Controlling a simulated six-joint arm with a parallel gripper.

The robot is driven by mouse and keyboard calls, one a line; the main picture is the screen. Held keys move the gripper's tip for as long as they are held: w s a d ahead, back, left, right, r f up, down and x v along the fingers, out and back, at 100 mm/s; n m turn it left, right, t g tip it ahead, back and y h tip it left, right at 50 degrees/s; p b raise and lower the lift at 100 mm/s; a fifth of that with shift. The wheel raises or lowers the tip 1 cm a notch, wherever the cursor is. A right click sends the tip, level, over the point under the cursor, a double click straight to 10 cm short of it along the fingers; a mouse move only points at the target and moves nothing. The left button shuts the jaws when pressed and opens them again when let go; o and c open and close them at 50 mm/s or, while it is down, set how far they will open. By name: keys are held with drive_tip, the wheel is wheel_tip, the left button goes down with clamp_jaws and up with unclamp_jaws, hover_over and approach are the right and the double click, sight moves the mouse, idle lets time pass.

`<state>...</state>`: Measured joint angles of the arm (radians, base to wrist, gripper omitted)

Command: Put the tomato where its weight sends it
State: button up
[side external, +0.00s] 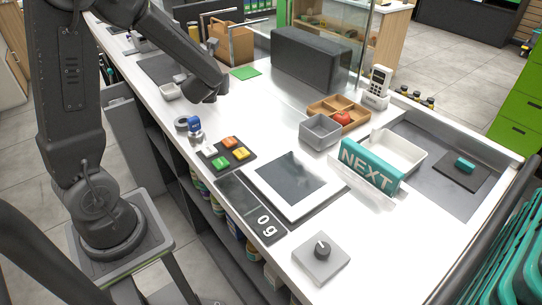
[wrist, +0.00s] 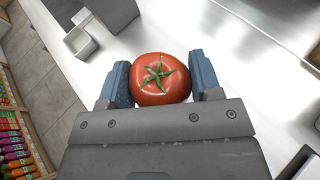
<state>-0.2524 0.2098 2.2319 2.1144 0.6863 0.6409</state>
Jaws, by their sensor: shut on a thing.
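A red tomato (wrist: 160,78) with a green stem star sits between the blue fingers of my gripper (wrist: 160,84) in the wrist view, which is shut on it. The white counter shows beyond it. In the side view the dark end of my arm is over the far left of the counter, and I cannot make out the fingers or the held tomato. The scale (side external: 267,200) has a dark plate and nothing on it; its display (side external: 266,226) reads 0 g. A grey bin (side external: 319,143), a wooden divided tray (side external: 352,128) holding a red round thing (side external: 343,118), and a white tray (side external: 417,165) stand beyond.
A teal NEXT sign (side external: 370,167) stands right of the scale. A pad of coloured buttons (side external: 227,153) and a knob box (side external: 322,262) sit near the front edge. A big dark box (side external: 310,60) stands at the back. A small white dish (wrist: 80,43) shows in the wrist view.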

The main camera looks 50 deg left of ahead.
drive_tip(key=w+d+m+t+h, duration=0.2)
drive_tip(key=w+d+m+h, duration=0.1)
drive_tip(key=d, duration=0.8)
drive_tip(key=w+d+m+t+h, duration=0.2)
drive_tip(key=w+d+m+h, duration=0.15)
drive_tip(key=d, duration=0.75)
drive_tip(key=s+a+n+g+y, duration=0.3)
drive_tip(key=a+n, duration=0.1)
drive_tip(key=a, duration=0.7)
drive_tip(key=s+a+n+g+y, duration=0.3)
drive_tip(key=a, duration=0.8)
drive_tip(key=s+a+n+g+y, duration=0.2)
drive_tip(key=s+a+n+y, duration=0.15)
drive_tip(key=a, duration=0.75)
hover_over(231, 106)
drive_tip(key=shift+h, duration=0.4)
wheel_tip(231, 106, down, 6)
drive_tip(key=shift+s+f, duration=0.15)
drive_tip(key=shift+d+f, duration=0.1)
drive_tip(key=shift+f, duration=1.85)
drive_tip(key=shift+f, duration=0.1)
drive_tip(key=o, duration=1)
drive_tip(key=shift+f, duration=0.1)
drive_tip(key=shift+o, duration=0.2)
